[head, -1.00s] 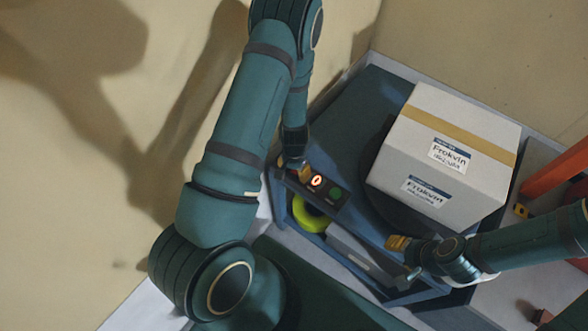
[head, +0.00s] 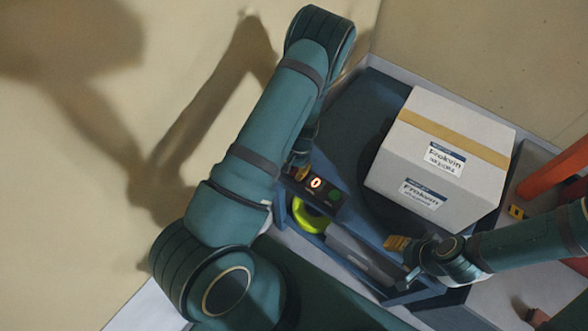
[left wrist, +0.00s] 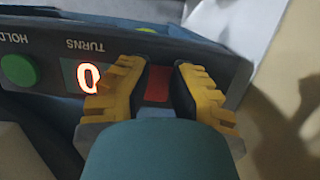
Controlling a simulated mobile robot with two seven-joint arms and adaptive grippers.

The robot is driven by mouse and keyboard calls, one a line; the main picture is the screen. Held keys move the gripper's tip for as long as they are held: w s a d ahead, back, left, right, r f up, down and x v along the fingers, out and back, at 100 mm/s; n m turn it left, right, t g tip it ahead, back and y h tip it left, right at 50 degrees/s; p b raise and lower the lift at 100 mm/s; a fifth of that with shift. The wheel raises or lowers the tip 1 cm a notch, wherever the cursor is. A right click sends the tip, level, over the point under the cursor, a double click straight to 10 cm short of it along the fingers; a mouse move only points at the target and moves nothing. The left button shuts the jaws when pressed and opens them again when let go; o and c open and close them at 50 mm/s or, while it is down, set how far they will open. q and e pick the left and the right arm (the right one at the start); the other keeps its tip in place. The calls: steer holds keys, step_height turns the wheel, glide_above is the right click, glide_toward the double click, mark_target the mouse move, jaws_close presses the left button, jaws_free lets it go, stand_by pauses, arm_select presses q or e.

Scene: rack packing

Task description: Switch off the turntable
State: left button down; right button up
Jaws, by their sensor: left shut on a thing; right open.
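The turntable (head: 378,203) is a dark disc on a blue base, mostly hidden under a white carton (head: 400,160). Its dark control panel (head: 322,205) shows a lit 0 (head: 316,183) and a green button (head: 334,195). The left wrist view shows the same 0 (left wrist: 89,78) under the word TURNS, the green HOLD button (left wrist: 18,70) and a red switch (left wrist: 158,84). My left gripper (left wrist: 157,88) is at the panel, its yellow fingers on either side of the red switch, shut on it. My right gripper (head: 396,243) is open and empty by the base's front edge.
A yellow-green ring-shaped thing (head: 307,216) sits in the shelf below the panel. A wall stands close on the left.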

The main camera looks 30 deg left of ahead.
arm_select(q)
steer(key=shift+s+d+f, duration=0.1)
stand_by(0.3)
steer(key=c, duration=0.7)
jaws_free()
steer(key=shift+c, duration=0.2)
steer(key=v, duration=1.2)
steer(key=shift+w, duration=0.25)
